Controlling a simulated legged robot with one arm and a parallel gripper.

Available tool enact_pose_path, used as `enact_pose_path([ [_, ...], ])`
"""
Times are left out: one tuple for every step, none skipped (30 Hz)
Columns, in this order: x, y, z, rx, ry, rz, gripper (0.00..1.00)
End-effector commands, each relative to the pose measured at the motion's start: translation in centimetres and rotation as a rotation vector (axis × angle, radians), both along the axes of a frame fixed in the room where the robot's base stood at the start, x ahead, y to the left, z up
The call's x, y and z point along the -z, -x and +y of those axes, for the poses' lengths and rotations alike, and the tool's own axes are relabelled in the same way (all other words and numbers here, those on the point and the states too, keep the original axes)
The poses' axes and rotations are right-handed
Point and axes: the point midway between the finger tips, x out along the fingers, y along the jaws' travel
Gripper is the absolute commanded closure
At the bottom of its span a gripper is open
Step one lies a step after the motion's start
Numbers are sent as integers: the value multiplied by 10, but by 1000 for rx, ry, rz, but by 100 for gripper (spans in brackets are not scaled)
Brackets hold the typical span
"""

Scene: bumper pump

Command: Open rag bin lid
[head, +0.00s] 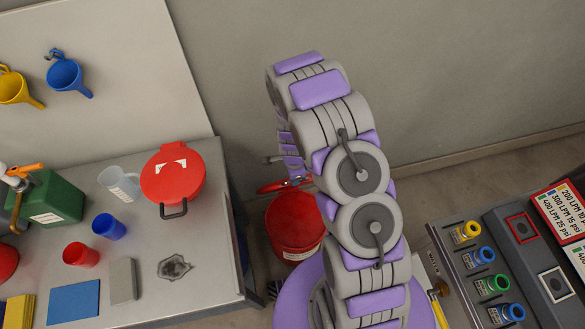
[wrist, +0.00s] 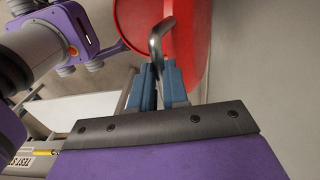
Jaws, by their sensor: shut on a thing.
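The red rag bin (head: 294,222) with a white label stands on the floor beside the bench, partly hidden behind my arm. Its red lid (head: 272,187) is raised above the rim and tilted, seen nearly edge-on in the head view. In the wrist view the lid (wrist: 190,40) is a large red disc with a bent metal handle (wrist: 157,40). My gripper (wrist: 159,84) is shut on the handle, with its blue-grey fingers on either side of it. In the head view my arm hides most of the gripper.
The grey bench (head: 215,262) at left holds a red lidded container (head: 172,185), a clear jug (head: 120,185), cups, a green can (head: 58,205) and a stained rag (head: 174,267). A wall stands behind. A panel with coloured fittings (head: 486,257) is at right.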

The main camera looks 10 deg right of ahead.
Motion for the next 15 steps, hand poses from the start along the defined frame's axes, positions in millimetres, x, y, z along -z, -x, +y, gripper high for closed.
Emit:
enact_pose_path([
  [-1,2,0,0,-1,3,100],
  [-1,2,0,0,-1,3,100],
  [-1,2,0,0,-1,2,100],
  [-1,2,0,0,-1,2,100],
  [-1,2,0,-1,-1,2,100],
  [-2,2,0,-1,-1,2,100],
  [-2,2,0,-1,-1,2,100],
  [-2,2,0,-1,-1,2,100],
  [-2,2,0,-1,-1,2,82],
  [-2,2,0,-1,-1,1,79],
  [-2,2,0,-1,-1,1,76],
  [-2,1,0,-1,-1,1,72],
  [-2,1,0,-1,-1,1,69],
  [-1,1,0,0,-1,1,66],
  [-1,0,0,0,-1,1,63],
])
